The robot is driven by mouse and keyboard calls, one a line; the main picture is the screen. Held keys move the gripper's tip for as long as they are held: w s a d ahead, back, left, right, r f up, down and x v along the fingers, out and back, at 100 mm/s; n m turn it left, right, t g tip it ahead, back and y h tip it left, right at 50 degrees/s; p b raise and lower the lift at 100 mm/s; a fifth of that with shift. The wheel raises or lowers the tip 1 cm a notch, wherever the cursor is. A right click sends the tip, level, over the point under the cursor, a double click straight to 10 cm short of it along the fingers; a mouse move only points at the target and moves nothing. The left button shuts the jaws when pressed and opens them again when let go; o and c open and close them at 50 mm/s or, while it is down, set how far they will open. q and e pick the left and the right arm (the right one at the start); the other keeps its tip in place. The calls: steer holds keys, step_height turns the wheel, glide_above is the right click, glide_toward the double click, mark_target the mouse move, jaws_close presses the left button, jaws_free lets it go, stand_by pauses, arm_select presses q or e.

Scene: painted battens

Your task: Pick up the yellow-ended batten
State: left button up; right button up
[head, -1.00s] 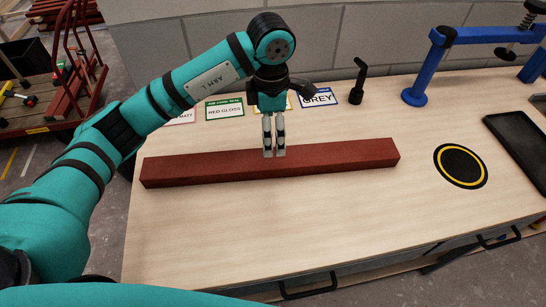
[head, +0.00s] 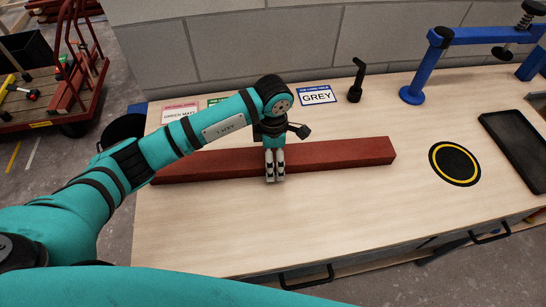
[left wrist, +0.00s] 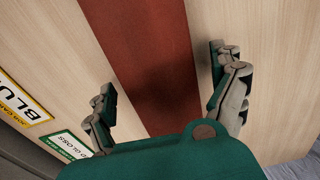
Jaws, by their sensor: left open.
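A long dark red batten (head: 335,155) lies across the bench top; it also fills the middle of the left wrist view (left wrist: 150,55). I see no yellow end on it; my left arm partly covers its left part. In the left wrist view, the gripper (left wrist: 167,95) is open and empty, with one finger on each side of the batten and a gap at both sides. Whether the fingertips reach below its top is unclear. My right gripper is not in view.
Colour cards stand along the bench's back, among them a GREY card (head: 317,95) and a GREEN MATT card (head: 180,111). A black lever (head: 356,80), a blue clamp frame (head: 425,75), a yellow-ringed black disc (head: 455,163) and a dark tray (head: 520,145) are at right. The front bench is clear.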

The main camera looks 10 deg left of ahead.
arm_select(q)
steer(key=c, duration=1.8)
steer(key=shift+w+r, duration=0.1)
steer(key=shift+r, duration=0.05)
steer(key=shift+r, duration=0.1)
